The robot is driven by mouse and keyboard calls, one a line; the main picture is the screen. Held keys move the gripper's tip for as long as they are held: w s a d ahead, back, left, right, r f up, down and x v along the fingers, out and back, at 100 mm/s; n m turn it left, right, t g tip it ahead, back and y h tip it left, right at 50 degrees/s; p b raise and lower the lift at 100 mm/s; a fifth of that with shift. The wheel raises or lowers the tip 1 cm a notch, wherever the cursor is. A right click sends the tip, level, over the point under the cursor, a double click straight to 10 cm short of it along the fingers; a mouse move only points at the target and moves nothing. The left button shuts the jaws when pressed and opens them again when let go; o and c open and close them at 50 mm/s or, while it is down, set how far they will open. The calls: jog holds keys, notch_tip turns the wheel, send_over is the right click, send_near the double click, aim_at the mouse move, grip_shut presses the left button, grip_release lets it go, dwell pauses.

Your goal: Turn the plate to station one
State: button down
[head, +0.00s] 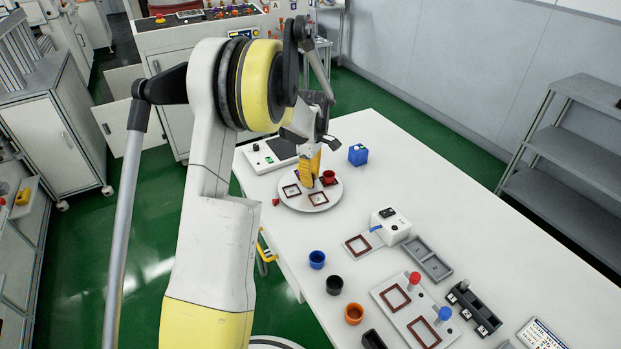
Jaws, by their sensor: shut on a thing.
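The round white plate (311,207) lies flat on the long white table. Square brown-framed stations (291,190) are marked on it, and one more frame shows near its front edge. A red cup (328,176) stands on the plate's far right part. My gripper (308,181) points down over the far middle of the plate, just left of the red cup. Its yellow fingers are shut at the plate; the exact part between them is hidden. A small red marker (276,201) sits by the plate's left edge. I cannot read any station numbers.
A white box with a blue nozzle (390,226) is at front right. Blue, black and orange cups (354,314) stand nearer. The far right table is clear.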

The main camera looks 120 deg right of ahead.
jog(key=shift+n, duration=0.8)
jog(key=c, duration=1.2)
grip_release()
notch_tip(320, 180, up, 12)
